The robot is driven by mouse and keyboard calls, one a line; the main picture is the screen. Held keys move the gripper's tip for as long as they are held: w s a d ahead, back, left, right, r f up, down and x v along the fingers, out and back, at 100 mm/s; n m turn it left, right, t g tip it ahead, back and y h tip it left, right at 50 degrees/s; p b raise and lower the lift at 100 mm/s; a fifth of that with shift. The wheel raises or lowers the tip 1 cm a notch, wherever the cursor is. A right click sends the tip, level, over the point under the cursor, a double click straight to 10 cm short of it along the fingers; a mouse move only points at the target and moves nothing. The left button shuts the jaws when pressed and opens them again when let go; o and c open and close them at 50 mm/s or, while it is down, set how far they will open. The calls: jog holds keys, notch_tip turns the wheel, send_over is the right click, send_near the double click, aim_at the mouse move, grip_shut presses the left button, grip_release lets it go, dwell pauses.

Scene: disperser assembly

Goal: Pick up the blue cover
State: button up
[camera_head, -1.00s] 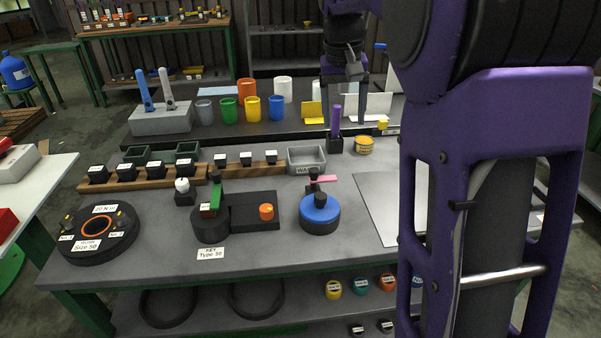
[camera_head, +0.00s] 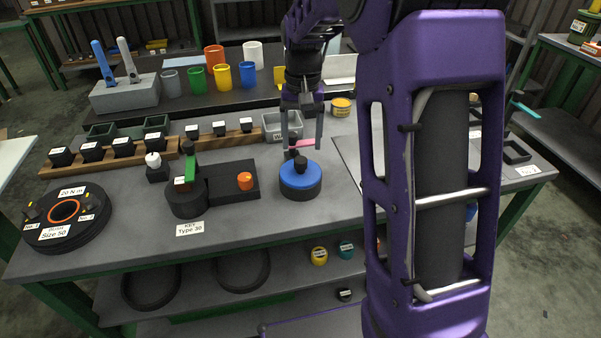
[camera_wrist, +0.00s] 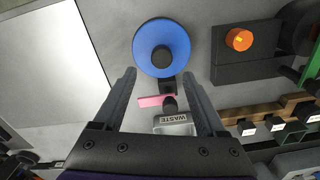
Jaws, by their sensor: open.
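The blue cover (camera_head: 301,176) is a round disc with a black knob in its middle. It sits on a dark round base on the grey workbench. In the wrist view the blue cover (camera_wrist: 147,55) lies ahead of the fingertips, near the top of the picture. My gripper (camera_head: 301,141) is open and empty, pointing down just behind the cover and above the bench. In the wrist view my gripper (camera_wrist: 160,75) has its fingers apart on either side of the pink-topped piece and the cover's near edge.
A pink-topped black piece (camera_wrist: 155,101) stands close to the cover, with a grey WASTE bin (camera_wrist: 174,123) behind it. A black fixture with an orange knob (camera_head: 245,181) stands left of the cover. A pale sheet (camera_wrist: 45,75) lies on its other side.

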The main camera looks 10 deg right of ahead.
aim_at(300, 159)
jog(key=f, duration=0.3)
jog(key=s+f+b, duration=0.1)
jog(key=shift+a+f, duration=0.15)
jog(key=shift+a, duration=0.1)
jog(key=shift+f, duration=0.55)
grip_shut()
jog(key=shift+w+r, duration=0.1)
